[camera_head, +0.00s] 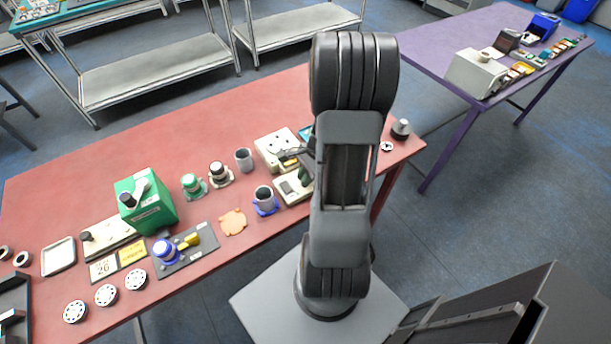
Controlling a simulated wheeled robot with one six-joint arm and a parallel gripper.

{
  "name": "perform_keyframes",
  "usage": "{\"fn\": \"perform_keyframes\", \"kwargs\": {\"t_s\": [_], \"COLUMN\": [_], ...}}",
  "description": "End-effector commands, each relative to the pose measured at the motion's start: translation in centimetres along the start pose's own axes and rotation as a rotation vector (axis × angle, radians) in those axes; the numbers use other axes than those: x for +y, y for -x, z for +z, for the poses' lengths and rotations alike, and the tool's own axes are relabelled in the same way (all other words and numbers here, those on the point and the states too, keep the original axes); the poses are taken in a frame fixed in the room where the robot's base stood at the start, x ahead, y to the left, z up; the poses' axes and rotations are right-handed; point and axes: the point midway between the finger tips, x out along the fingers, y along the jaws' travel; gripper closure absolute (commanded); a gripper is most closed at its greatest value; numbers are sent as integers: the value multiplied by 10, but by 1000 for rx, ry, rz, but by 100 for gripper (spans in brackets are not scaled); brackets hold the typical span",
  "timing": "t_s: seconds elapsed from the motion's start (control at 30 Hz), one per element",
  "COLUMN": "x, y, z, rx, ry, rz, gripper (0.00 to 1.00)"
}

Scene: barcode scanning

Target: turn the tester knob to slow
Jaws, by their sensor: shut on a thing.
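My gripper (287,158) is small and dark in the head view, low over two cream boxes near the right end of the red table. My arm hides much of this spot. The far cream box (273,142) has small dark parts on top and the near cream box (292,195) has a dark panel. The gripper is shut on a small part there, which looks like the tester knob. The knob itself is hidden, and I cannot read its setting or any slow mark.
A green box (157,219) with a dark-tipped part stands left on the red table (120,170). A grey cup (244,160), a blue-based mug (264,199) and an orange disc (232,222) lie between. A dark round weight (401,129) stands at the right end.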

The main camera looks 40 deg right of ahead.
Motion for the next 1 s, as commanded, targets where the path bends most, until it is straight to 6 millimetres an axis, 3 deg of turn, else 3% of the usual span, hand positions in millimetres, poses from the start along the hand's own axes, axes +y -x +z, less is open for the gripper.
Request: {"fn": "perform_keyframes", "kwargs": {"t_s": [0.37,1.0], "x": [0,-1], "y": [-1,-2], "z": [0,0], "rx": [-6,-8], "ry": [125,677], "rz": [57,285], "gripper": [100,100]}}
